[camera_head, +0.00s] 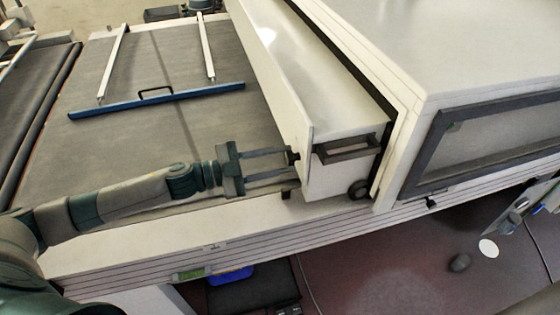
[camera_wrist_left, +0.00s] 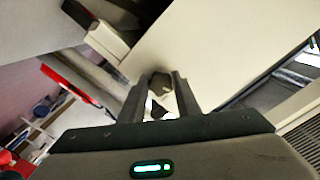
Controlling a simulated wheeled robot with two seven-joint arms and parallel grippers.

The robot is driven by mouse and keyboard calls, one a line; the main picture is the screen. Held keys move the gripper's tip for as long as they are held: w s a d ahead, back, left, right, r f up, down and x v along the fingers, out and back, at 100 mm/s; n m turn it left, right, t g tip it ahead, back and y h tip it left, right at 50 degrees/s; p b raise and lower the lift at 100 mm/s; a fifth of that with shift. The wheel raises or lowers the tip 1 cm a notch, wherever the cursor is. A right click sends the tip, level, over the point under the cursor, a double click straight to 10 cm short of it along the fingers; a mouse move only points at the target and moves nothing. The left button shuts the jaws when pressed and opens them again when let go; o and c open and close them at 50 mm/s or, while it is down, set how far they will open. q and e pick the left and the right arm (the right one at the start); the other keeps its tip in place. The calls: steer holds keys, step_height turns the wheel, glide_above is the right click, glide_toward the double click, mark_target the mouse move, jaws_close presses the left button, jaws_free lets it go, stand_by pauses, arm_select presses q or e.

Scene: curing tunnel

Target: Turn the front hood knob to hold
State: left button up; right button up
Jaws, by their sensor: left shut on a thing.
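The front hood knob (camera_head: 292,155) is a small dark knob on the near end of the white hood (camera_head: 325,92) over the belt. My left gripper (camera_head: 290,162) comes in from the left, level with the knob, with its long fingers on either side of it. In the left wrist view the dark knob (camera_wrist_left: 160,86) sits between the fingertips (camera_wrist_left: 162,82), which are shut on it. The fingers hide part of the knob, and I cannot read its setting. My right gripper is in neither view.
A dark handle (camera_head: 345,150) juts from the hood end just right of my gripper. A white cabinet with a dark-framed window (camera_head: 485,140) stands at the right.

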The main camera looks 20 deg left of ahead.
arm_select(q)
steer(key=m, duration=0.3)
steer(key=shift+m+b, duration=0.4)
steer(key=shift+w+r+m+b, duration=0.1)
steer(key=shift+m+b, duration=0.55)
steer(key=shift+m, duration=1.5)
steer(key=shift+r+m+b, duration=0.1)
steer(key=shift+m+b, duration=0.55)
steer(key=shift+m, duration=1.5)
steer(key=o, duration=1)
steer(key=shift+o, duration=0.2)
steer(key=shift+a, duration=0.15)
